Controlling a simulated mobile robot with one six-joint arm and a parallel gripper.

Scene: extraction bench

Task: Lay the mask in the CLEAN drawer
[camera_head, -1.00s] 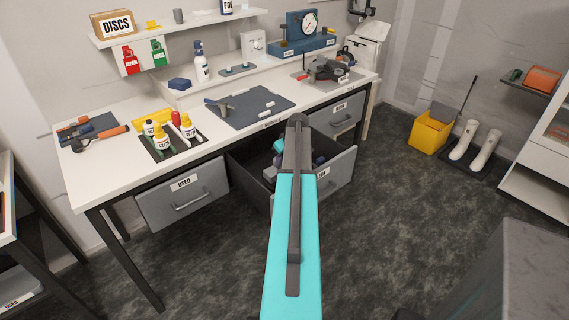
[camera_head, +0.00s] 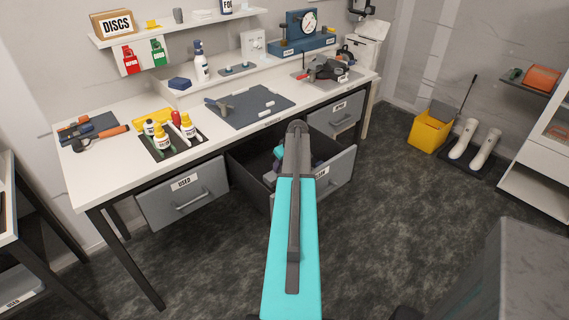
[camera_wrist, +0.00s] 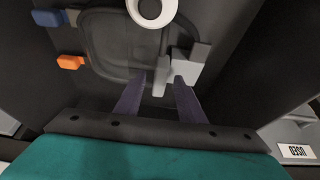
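The open CLEAN drawer (camera_head: 340,178) hangs under the bench. Its label is partly hidden by my arm. My gripper (camera_wrist: 160,78) is down inside the drawer in the wrist view. Its two dark fingers stand apart, with a gap on either side of a light grey piece (camera_wrist: 186,68). A dark rounded shape (camera_wrist: 115,45) lies below and ahead of the fingers. A white ring (camera_wrist: 152,10), a blue piece (camera_wrist: 46,18) and an orange piece (camera_wrist: 71,62) show around it. This may be the mask, but I cannot tell its full outline. My arm hides the fingertips in the head view.
The USED drawer (camera_head: 183,195) is left of the open drawer, and another drawer (camera_head: 337,116) is at the right. A dark mat (camera_head: 250,108) and a bottle tray (camera_head: 170,143) are on the bench. A yellow bucket (camera_head: 430,130) stands at the right. The floor in front is clear.

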